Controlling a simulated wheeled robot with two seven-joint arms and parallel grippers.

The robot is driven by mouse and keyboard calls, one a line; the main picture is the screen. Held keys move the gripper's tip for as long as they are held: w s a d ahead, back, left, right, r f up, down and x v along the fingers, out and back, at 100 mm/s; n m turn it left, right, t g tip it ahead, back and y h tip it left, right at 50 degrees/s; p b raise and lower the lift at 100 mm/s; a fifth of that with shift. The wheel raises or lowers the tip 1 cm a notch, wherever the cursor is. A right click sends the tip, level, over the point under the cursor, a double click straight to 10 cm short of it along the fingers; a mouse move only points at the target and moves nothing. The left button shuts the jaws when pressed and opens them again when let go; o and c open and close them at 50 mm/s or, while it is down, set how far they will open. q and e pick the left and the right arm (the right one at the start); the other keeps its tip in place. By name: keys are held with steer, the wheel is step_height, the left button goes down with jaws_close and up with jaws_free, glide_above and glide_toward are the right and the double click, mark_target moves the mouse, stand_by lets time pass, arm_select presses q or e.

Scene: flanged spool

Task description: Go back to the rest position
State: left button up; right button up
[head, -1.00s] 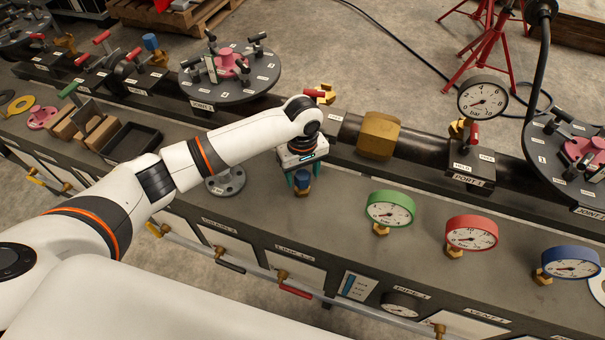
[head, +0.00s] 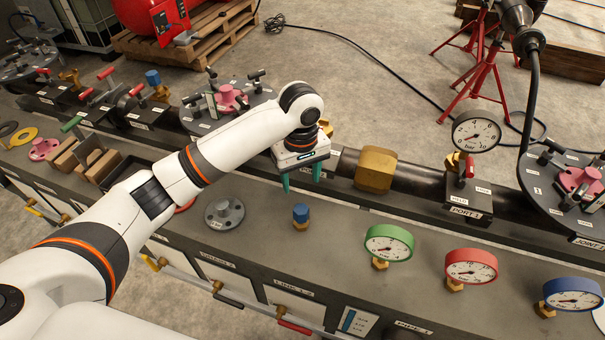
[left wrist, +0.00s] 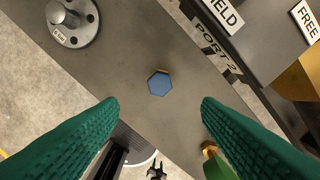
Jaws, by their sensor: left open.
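My left gripper (head: 301,179) hangs above the bench in the head view with its two green fingers apart and nothing between them. A small fitting with a blue hex cap (head: 301,213) stands upright on the bench just below the fingertips, clear of them. In the left wrist view the open fingers (left wrist: 160,106) frame the lower part of the picture, and the blue cap (left wrist: 159,84) shows between and beyond their tips. My right gripper is not in view.
A grey flanged disc (head: 225,212) lies left of the blue cap. Green (head: 388,243), red (head: 471,267) and blue (head: 573,292) gauges stand to the right. A dark pipe with a brass block (head: 376,169) runs behind. The bench around the cap is clear.

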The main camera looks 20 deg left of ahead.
arm_select(q)
steer(key=s+d+f+m+t+h, duration=0.1)
steer(key=s+d+f+m, duration=0.2)
steer(key=s+f, duration=0.25)
steer(key=s+d+f+m+t+h, duration=0.1)
steer(key=s+d+f+m+h, duration=0.1)
steer(key=s+d+f+m, duration=0.3)
steer(key=s+a+m+t+y, duration=0.1)
steer(key=s+a+m+y, duration=0.2)
steer(key=s+a, duration=1.15)
steer(key=s+d+f, duration=0.1)
steer(key=s+f, duration=0.1)
steer(key=f, duration=1.1)
steer(key=s+d+f, duration=0.1)
steer(key=f, duration=1.3)
steer(key=s+a+f+g, duration=0.2)
steer(key=s+a+f, duration=0.1)
steer(key=s+f, duration=1.2)
steer(key=shift+s+a+f, duration=0.15)
steer(key=shift+s, duration=0.5)
